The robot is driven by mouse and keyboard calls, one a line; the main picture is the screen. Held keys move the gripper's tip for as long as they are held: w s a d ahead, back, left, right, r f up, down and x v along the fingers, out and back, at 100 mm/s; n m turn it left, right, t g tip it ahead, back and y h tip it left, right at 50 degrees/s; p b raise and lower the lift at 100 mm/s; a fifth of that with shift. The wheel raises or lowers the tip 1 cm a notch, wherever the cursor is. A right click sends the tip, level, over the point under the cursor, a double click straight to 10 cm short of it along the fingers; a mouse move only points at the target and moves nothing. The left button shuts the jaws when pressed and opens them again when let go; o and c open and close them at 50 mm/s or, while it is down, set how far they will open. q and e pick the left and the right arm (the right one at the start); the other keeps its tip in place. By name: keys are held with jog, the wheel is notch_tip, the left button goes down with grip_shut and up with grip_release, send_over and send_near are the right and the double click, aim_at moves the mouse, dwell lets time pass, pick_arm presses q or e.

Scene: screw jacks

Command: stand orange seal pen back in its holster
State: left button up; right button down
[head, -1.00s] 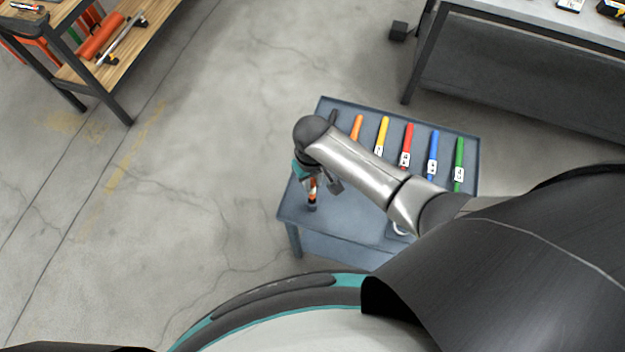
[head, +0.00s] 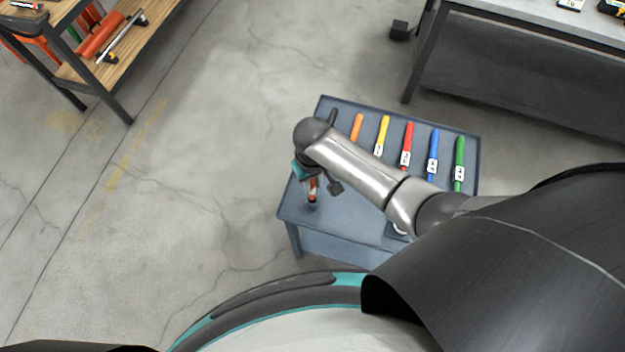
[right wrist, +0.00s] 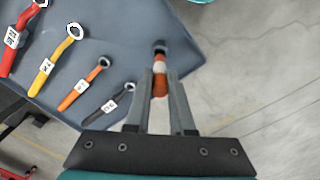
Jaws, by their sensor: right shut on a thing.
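The orange seal pen (head: 314,186), orange with a white band, is held in my right gripper (head: 315,179) near the left front part of the grey-blue table. In the right wrist view the pen (right wrist: 160,70) sits between the two fingers of my right gripper (right wrist: 160,80), which are shut on it. A dark round part (right wrist: 161,49) shows at the pen's far end. I cannot tell whether this is the holster's mouth or the pen's own dark end. The pen looks about upright in the head view. My left gripper is out of view.
The small table (head: 350,218) bears a row of coloured ring-ended tools, including orange (head: 356,127), yellow (head: 382,133), red (head: 406,145), blue (head: 433,150) and green (head: 459,160). My right arm hides part of the tabletop. A wooden bench (head: 125,50) stands at upper left.

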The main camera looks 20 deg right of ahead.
jog(key=shift+f+b, duration=1.65)
jog(key=shift+f, duration=0.75)
jog(key=c, duration=0.7)
grip_release()
notch_tip(320, 180, up, 15)
jog(key=p, duration=0.4)
jog(key=shift+r, duration=0.15)
